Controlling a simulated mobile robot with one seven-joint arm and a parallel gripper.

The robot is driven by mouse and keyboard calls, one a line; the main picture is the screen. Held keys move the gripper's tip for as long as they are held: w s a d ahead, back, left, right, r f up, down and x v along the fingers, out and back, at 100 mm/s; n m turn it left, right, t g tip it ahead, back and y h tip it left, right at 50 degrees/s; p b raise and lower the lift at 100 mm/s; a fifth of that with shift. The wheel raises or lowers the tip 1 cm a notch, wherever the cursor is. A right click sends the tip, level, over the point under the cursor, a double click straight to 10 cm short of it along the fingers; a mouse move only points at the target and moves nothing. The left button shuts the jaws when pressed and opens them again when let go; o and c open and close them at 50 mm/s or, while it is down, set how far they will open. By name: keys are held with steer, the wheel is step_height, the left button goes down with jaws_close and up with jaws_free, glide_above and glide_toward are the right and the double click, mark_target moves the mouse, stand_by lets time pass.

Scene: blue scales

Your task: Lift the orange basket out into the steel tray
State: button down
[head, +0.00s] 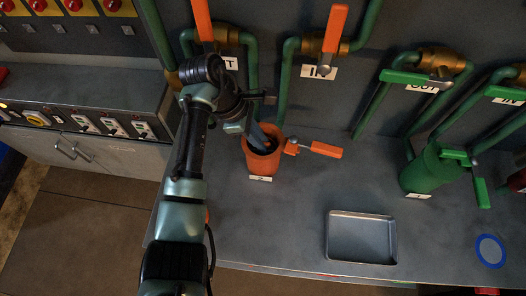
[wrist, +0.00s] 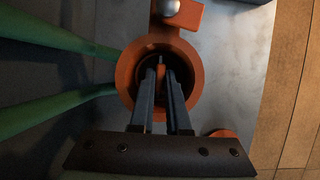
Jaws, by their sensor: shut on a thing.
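An orange cylindrical pot (head: 262,162) stands on the grey bench, open at the top. In the wrist view its round orange rim (wrist: 125,75) surrounds a dark inside. My gripper (wrist: 161,78) reaches down into it, with both fingers inside the rim. The fingers are shut on a narrow orange piece (wrist: 160,70), which seems to be part of the orange basket. The rest of the basket is hidden in the dark inside. The steel tray (head: 361,215) lies at the bench front, right of the pot, and looks empty.
An orange valve handle (head: 322,149) sticks out right of the pot. A green pot (head: 430,170) and a blue ring (head: 491,250) are farther right. Green pipes rise behind. An orange round piece (wrist: 222,134) lies beside the pot. The bench between pot and tray is clear.

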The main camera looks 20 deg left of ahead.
steer(key=shift+r, duration=0.15)
stand_by(0.5)
step_height(320, 180, up, 28)
steer(key=p, duration=0.9)
